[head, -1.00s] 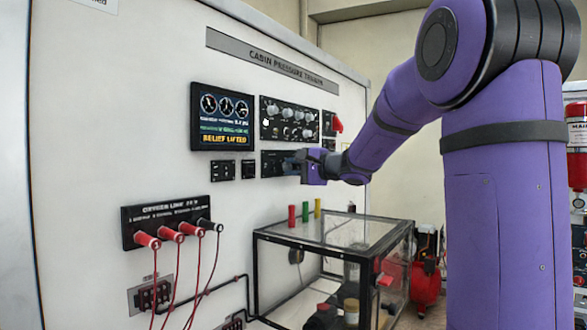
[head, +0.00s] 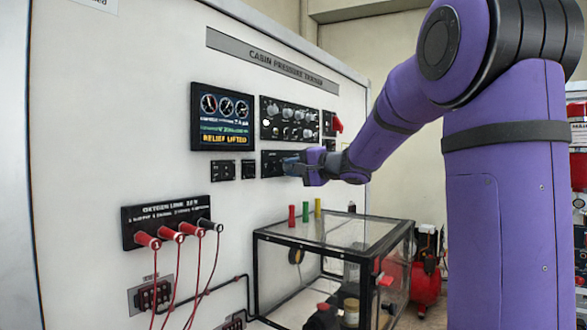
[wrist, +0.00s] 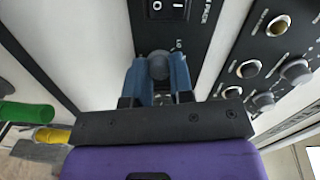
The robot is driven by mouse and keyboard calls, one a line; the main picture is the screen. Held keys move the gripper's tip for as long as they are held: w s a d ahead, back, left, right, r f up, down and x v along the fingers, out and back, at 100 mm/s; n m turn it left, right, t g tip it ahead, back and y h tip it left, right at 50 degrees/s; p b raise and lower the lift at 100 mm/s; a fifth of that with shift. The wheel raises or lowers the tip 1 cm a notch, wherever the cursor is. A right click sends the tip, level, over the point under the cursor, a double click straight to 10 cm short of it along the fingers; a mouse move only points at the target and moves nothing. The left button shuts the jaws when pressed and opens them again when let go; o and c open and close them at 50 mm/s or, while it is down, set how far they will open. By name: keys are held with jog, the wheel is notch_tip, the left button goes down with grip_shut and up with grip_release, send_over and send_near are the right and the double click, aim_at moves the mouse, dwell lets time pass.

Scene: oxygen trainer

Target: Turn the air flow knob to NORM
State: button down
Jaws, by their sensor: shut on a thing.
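My gripper (head: 294,166) is at the lower black panel (head: 268,158) on the white wall. In the wrist view its blue fingers (wrist: 158,78) are closed on the sides of a round grey knob (wrist: 158,64). I take this for the air flow knob, though its name is not legible. A label reading "LO" shows beside it. The knob's pointer and a NORM mark cannot be made out; the fingers cover part of the panel. A rocker switch (wrist: 167,8) marked "PACK" sits near the knob.
A display (head: 222,117) reads "RELIEF LIFTED". A panel of several knobs (head: 290,120) is above my gripper, with a red switch (head: 337,125) to its right. A glass case (head: 335,235) with coloured cylinders on top stands below. Red-plugged hoses (head: 170,235) hang at left.

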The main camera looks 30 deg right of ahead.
jog(key=c, duration=1)
grip_release()
jog(key=shift+s, duration=0.1)
jog(key=v, duration=1)
jog(key=shift+s, duration=0.3)
jog(key=shift+d, duration=0.15)
